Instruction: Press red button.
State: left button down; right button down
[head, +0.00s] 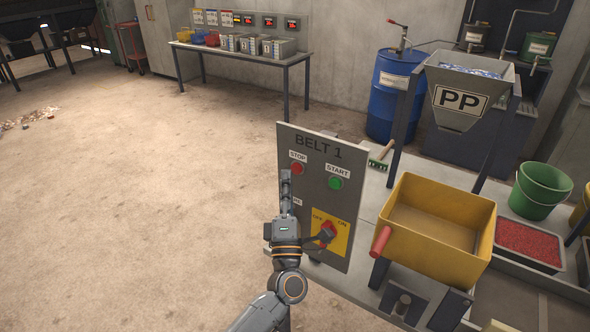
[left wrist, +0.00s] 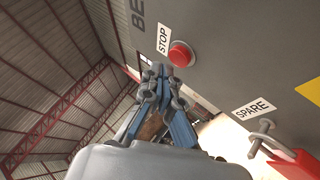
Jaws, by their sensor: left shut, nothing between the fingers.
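The red button (head: 297,168) sits under the STOP label on the grey BELT 1 panel (head: 318,200), at its upper left. In the left wrist view the red button (left wrist: 181,54) shows just beyond my fingertips. My left gripper (head: 286,178) is shut and empty, pointing up in front of the panel's left edge, just below and left of the button. In the left wrist view its closed fingertips (left wrist: 162,75) look apart from the button, with a small gap. My right gripper is not in view.
A green START button (head: 335,183) is right of the red one. A red rotary switch (head: 327,232) on a yellow plate is below. A yellow bin (head: 435,229) with a red handle stands right of the panel.

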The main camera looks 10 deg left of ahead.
pick_arm(q)
jog(key=shift+w, duration=0.15)
dwell(0.5)
jog(key=shift+w+d+b, duration=0.15)
jog(key=shift+w+b, duration=0.1)
jog(key=shift+b, duration=0.05)
jog(key=shift+w+d+b, duration=0.1)
jog(key=shift+w+b, duration=0.2)
jog(key=shift+w, duration=0.1)
dwell(0.6)
jog(key=shift+s, duration=0.1)
jog(key=shift+s+a+p, duration=0.25)
jog(key=shift+s+p, duration=0.1)
jog(key=shift+s, duration=0.4)
jog(key=shift+s+a+p, duration=0.3)
jog(key=shift+s, duration=0.5)
jog(key=shift+s+a+p, duration=0.25)
jog(key=shift+s+a, duration=0.05)
jog(key=shift+s, duration=0.45)
jog(key=shift+s+a+p, duration=0.3)
jog(key=shift+s, duration=0.5)
